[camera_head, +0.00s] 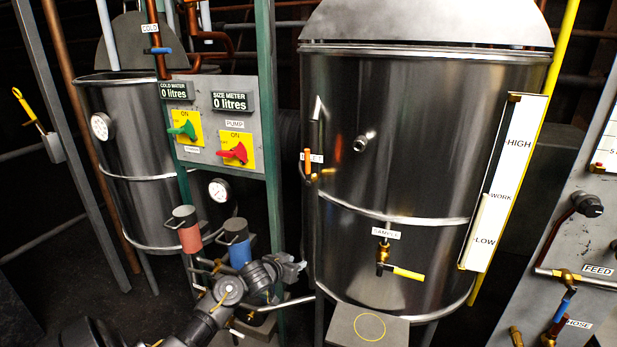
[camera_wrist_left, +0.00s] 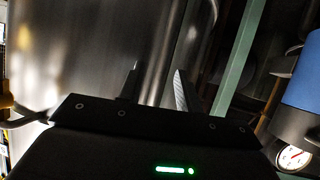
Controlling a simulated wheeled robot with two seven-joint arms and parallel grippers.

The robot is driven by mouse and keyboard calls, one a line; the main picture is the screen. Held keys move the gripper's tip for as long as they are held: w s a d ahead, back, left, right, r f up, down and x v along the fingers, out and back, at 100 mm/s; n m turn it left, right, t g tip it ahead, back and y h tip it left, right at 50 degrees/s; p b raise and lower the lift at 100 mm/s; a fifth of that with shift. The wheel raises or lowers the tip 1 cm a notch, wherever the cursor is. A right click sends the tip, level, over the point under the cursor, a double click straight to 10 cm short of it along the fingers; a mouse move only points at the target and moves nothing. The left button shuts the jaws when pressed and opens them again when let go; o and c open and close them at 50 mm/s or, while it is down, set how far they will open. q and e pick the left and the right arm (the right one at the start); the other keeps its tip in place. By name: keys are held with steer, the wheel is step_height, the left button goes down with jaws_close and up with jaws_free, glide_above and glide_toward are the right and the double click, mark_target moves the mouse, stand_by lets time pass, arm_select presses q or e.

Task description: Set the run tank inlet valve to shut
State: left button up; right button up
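The large steel run tank (camera_head: 400,130) stands right of centre in the head view. On its left side is a small brass inlet valve (camera_head: 313,177) with an upright orange handle (camera_head: 308,158). The handle partly covers the label (camera_head: 317,158), leaving only its last letters readable. My left gripper (camera_head: 297,267) is below the valve, near the tank's lower left side, and apart from the handle. In the left wrist view its two fingers (camera_wrist_left: 158,88) are spread with nothing between them, before shiny metal. My right gripper is not in view.
A green post (camera_head: 268,130) and a pump panel (camera_head: 218,130) stand left of the tank. A yellow-handled sample tap (camera_head: 385,262) and a grey step (camera_head: 340,325) are at the tank's front.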

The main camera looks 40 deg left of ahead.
arm_select(q)
step_height(320, 180, up, 19)
steer(key=w+a+t, duration=0.1)
steer(key=t, duration=0.2)
steer(key=t+y+p, duration=0.1)
steer(key=t, duration=0.1)
glide_toward(306, 160)
steer(key=shift+m, duration=0.3)
steer(key=w, duration=0.3)
steer(key=w+a+p, duration=0.1)
steer(key=w, duration=0.3)
steer(key=w+p, duration=0.1)
steer(key=w, duration=0.2)
steer(key=shift+w+a+r, duration=0.1)
steer(key=shift+w+a, duration=0.2)
steer(key=shift+w, duration=0.1)
steer(key=shift+c, duration=0.3)
jaws_close()
steer(key=shift+d, duration=0.1)
